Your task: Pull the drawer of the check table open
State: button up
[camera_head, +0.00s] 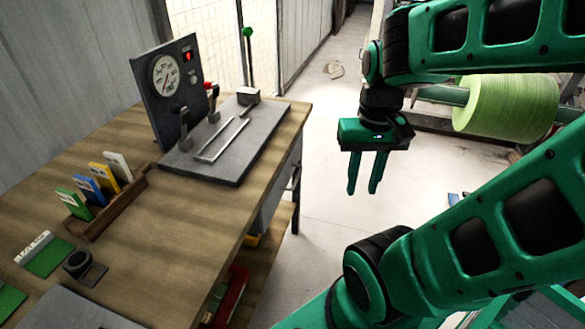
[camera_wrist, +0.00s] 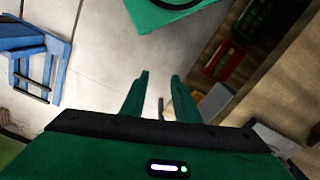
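The check table (camera_head: 165,250) is a wooden-topped bench filling the left of the head view. A grey drawer-like panel (camera_head: 272,203) shows under its right edge, seen at a steep angle. I cannot make out its handle, and it looks closed. My gripper (camera_head: 363,190) hangs fingers down over the aisle, right of the table and apart from it. Its two green fingers are apart with nothing between them, as the wrist view also shows (camera_wrist: 160,77). In the wrist view the table's side (camera_wrist: 288,75) lies at the right.
A gauge panel (camera_head: 172,85) with a grey base plate, a card rack (camera_head: 105,205) and green cards stand on the table. A red bin (camera_head: 230,295) sits below it. A green yarn roll (camera_head: 507,107) is at the right. A blue stand (camera_wrist: 35,55) shows in the wrist view.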

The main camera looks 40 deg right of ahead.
jog(key=m+t+y, duration=0.1)
jog(key=m+t, duration=0.1)
jog(key=m, duration=0.2)
send_over(297, 177)
jog(key=s+d, duration=0.2)
notch_tip(297, 177, down, 9)
jog(key=f, duration=0.3)
jog(key=w+a+f, duration=0.1)
jog(key=f, duration=0.5)
jog(key=shift+w+a, duration=0.3)
jog(key=shift+w, duration=0.1)
grip_shut()
